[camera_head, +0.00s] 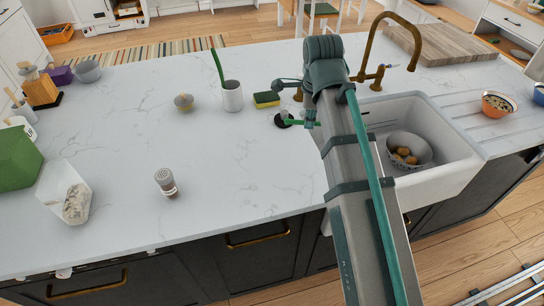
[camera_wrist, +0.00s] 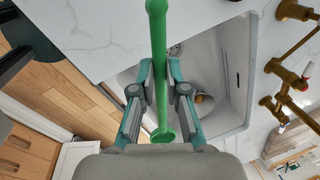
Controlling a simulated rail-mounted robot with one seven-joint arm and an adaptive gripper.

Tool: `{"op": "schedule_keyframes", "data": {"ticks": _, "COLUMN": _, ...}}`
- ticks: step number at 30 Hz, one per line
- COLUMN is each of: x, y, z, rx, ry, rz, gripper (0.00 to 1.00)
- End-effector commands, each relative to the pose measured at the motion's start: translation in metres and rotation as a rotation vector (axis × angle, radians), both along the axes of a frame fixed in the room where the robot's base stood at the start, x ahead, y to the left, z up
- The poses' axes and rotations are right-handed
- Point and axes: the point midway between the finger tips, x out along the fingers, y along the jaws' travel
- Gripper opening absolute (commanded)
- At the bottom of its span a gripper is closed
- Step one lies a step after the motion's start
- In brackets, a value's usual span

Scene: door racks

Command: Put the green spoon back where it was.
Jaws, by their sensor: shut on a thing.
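In the wrist view my gripper (camera_wrist: 160,72) is shut on a long green rod-shaped thing, the green spoon (camera_wrist: 158,38). A rounded end shows close to the camera, and the far end is cut off by the top edge. In the head view a green length of it (camera_head: 299,123) shows left of my arm, beside the sink, with a dark round shape at its left end. My arm hides most of the gripper there. A white cup (camera_head: 232,97) stands on the counter to the left with another green handle (camera_head: 217,68) leaning up out of it.
A yellow-green sponge (camera_head: 266,99) lies between the cup and my gripper. A sink (camera_head: 448,150) holds a colander (camera_head: 409,147), with a brass tap (camera_head: 378,75) behind. The counter's middle is clear.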

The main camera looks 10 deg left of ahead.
Motion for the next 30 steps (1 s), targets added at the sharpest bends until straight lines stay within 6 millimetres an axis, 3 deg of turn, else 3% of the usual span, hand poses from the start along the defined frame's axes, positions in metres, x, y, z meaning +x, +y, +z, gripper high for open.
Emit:
{"op": "schedule_keyframes", "data": {"ticks": 3, "x": -0.024, "y": 0.010, "z": -0.007, "rx": -0.010, "ry": -0.003, "rz": 0.178, "gripper": 0.00}}
{"op": "schedule_keyframes", "data": {"ticks": 9, "x": -0.040, "y": 0.020, "z": -0.010, "rx": -0.019, "ry": -0.007, "rz": 0.344, "gripper": 0.00}}
{"op": "schedule_keyframes", "data": {"ticks": 14, "x": -0.042, "y": 0.035, "z": -0.014, "rx": -0.022, "ry": -0.007, "rz": 0.379, "gripper": 0.00}}
{"op": "schedule_keyframes", "data": {"ticks": 20, "x": -0.041, "y": 0.077, "z": -0.031, "rx": -0.024, "ry": -0.004, "rz": 0.378, "gripper": 0.00}}
{"op": "schedule_keyframes", "data": {"ticks": 25, "x": -0.041, "y": 0.115, "z": -0.048, "rx": -0.023, "ry": -0.004, "rz": 0.377, "gripper": 0.00}}
{"op": "schedule_keyframes", "data": {"ticks": 30, "x": -0.041, "y": 0.135, "z": -0.077, "rx": -0.024, "ry": -0.004, "rz": 0.374, "gripper": 0.00}}
